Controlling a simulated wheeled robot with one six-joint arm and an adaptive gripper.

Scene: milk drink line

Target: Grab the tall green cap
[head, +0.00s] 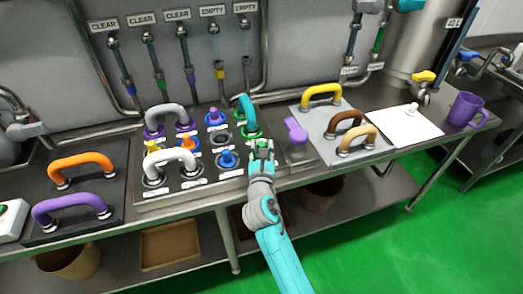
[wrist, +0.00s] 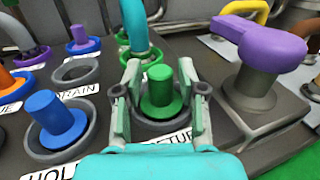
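The tall green cap (wrist: 161,88) has an upright knob on a wide round green base and sits in a grey ring on the panel. In the wrist view my gripper (wrist: 160,85) is open, with one finger on each side of the cap and a small gap showing beside the knob. The label in front of the cap is partly hidden by my gripper. In the head view my gripper (head: 262,148) is at the panel's right front corner and covers most of the cap.
A teal curved handle (wrist: 135,25) stands just behind the cap. A purple lever on a grey post (wrist: 262,55) is close on the right. A blue cap (wrist: 56,118) is to the left. An empty grey ring (wrist: 77,72) lies behind it.

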